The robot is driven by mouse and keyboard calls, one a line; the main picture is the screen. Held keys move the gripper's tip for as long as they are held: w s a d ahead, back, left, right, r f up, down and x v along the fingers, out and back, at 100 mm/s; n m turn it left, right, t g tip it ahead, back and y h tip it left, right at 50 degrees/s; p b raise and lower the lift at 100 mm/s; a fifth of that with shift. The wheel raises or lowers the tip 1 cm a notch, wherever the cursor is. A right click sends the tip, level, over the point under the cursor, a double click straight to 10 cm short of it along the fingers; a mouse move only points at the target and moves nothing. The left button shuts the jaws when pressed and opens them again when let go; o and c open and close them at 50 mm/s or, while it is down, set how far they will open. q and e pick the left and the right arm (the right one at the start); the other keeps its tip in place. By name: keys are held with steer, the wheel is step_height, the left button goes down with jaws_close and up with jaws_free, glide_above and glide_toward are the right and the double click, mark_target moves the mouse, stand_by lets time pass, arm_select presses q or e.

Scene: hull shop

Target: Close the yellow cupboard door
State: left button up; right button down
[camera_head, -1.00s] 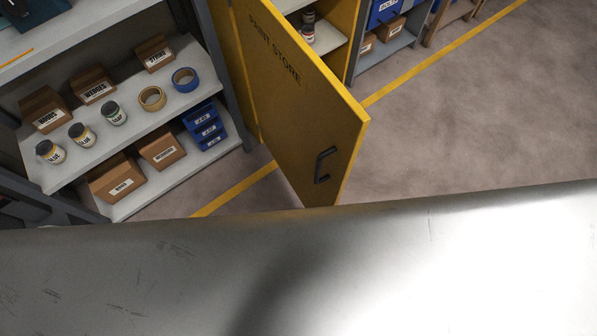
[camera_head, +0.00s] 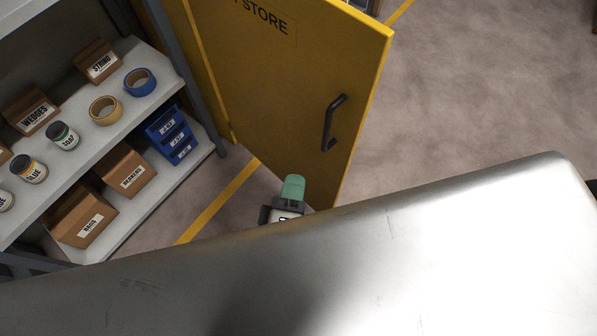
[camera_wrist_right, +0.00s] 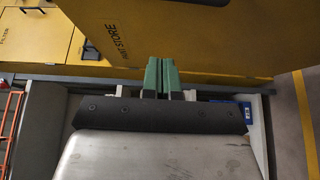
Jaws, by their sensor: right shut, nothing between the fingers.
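The yellow cupboard door (camera_head: 270,90) stands open in the head view, with its dark handle (camera_head: 333,122) near the free edge and part of the words "PAINT STORE" on its face. Its bottom corner is hidden. My right gripper (camera_head: 293,188) has green fingertips and shows in front of the lower part of the door. In the right wrist view its fingers (camera_wrist_right: 160,78) are shut together and empty, pointing toward the lettered yellow door (camera_wrist_right: 140,30). I cannot tell whether they touch it. My left gripper is not in view.
A grey shelf (camera_head: 150,97) with jars, tape rolls and boxes stands left of the door. Blue bins (camera_head: 170,135) sit on its lower level. A yellow line (camera_head: 215,203) runs along the floor. Open floor (camera_head: 480,90) lies to the right.

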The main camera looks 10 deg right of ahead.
steer(key=s+d+p+x, duration=0.1)
steer(key=d+p+x, duration=0.1)
steer(key=x, duration=0.9)
steer(key=shift+d+p, duration=0.3)
steer(key=shift+f, duration=0.1)
